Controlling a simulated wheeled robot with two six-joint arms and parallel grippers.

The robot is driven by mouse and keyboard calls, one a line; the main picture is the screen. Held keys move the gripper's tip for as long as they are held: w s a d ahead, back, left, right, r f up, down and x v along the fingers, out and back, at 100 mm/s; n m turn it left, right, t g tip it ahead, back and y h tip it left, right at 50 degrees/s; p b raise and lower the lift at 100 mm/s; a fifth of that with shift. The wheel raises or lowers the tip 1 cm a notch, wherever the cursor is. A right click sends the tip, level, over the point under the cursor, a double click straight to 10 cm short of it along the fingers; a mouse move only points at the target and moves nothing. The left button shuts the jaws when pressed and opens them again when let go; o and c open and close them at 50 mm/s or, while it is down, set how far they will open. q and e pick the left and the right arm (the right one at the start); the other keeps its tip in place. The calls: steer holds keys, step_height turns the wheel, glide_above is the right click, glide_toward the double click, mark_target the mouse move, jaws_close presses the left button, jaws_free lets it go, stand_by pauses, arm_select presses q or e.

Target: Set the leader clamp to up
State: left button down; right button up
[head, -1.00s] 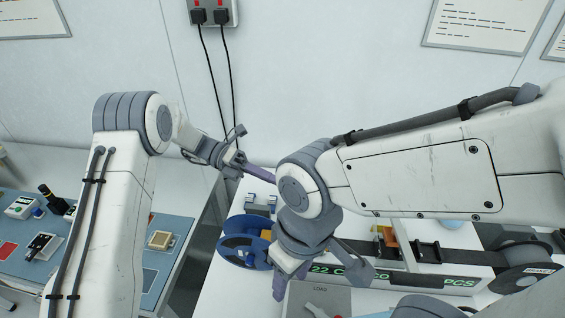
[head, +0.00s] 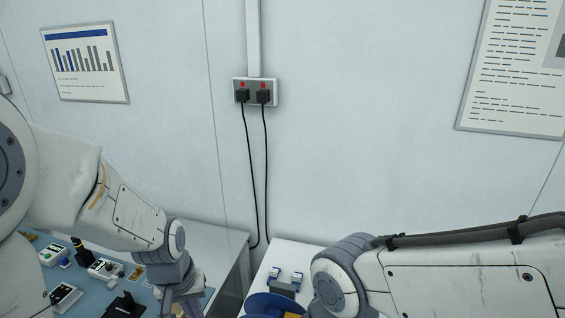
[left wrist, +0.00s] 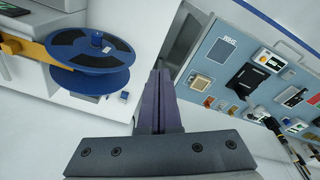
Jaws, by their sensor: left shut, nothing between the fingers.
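I cannot make out the leader clamp in either current view. Part of the machine on the white table shows in the left wrist view, with a blue reel (left wrist: 92,55) on a yellow arm (left wrist: 25,48). The reel's edge also shows at the bottom of the head view (head: 268,303). My left gripper (left wrist: 159,75) is shut and empty, pointing toward the gap between the white table and the blue-matted bench. In the head view its hand is at the lower left, left of the reel. My right arm reaches in from the right; its gripper is below the picture.
A blue mat (left wrist: 222,85) holds several small devices and trays. Grey brackets (head: 285,280) stand on the white table (head: 305,252) behind the reel. A wall socket (head: 255,92) has two black cables hanging from it. A gap separates the bench and table.

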arm_select(q)
steer(key=s+d+f+m+g+b, duration=0.1)
steer(key=s+d+f+m+b, duration=0.1)
steer(key=s+d+m+b, duration=0.6)
steer(key=s+d+m, duration=0.1)
steer(key=s+d, duration=0.4)
steer(key=s, duration=0.1)
steer(key=shift+m+g+h, duration=0.3)
steer(key=shift+m, duration=0.1)
steer(key=shift+s, duration=0.15)
